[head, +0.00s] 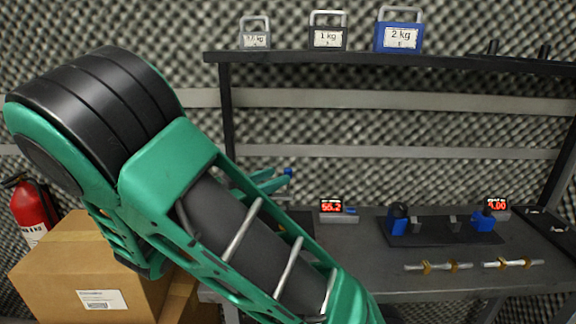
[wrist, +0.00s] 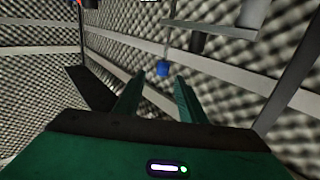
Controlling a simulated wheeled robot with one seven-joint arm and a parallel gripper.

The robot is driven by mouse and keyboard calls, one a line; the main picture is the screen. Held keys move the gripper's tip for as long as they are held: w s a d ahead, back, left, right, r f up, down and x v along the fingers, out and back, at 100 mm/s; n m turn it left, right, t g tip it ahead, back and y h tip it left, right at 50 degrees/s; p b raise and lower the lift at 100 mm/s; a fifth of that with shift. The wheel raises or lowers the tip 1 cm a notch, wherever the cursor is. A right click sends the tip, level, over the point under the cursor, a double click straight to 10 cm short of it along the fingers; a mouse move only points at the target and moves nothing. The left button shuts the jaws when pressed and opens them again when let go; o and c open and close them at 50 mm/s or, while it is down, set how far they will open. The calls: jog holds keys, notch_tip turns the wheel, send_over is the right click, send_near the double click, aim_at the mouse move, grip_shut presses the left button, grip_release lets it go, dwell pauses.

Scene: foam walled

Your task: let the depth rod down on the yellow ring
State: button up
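My gripper (head: 277,180) is at the left end of the bench, partly hidden behind my own green arm. In the wrist view its two green fingers (wrist: 158,84) stand apart with nothing held between them. A blue knob (wrist: 163,68) on a thin upright stem shows just past the fingertips, roughly centred between them. It looks like the top of the depth rod. The knob also shows in the head view (head: 288,172) beside the fingertips. Whether the fingers touch it I cannot tell. I cannot make out a yellow ring under it; my arm hides that area.
The dark bench (head: 370,278) carries a red display (head: 331,205), a fixture with blue parts (head: 445,231), a second display (head: 496,204) and two bars with brass-coloured pieces (head: 438,267). Weights stand on the shelf (head: 460,64) above. A cardboard box (head: 85,265) stands at left.

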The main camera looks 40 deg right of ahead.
jog(key=shift+w+a+r, duration=0.1)
jog(key=shift+w, duration=0.05)
jog(key=w+d, duration=0.1)
jog(key=d, duration=0.9)
jog(key=shift+d, duration=0.2)
jog(key=shift+w, duration=0.1)
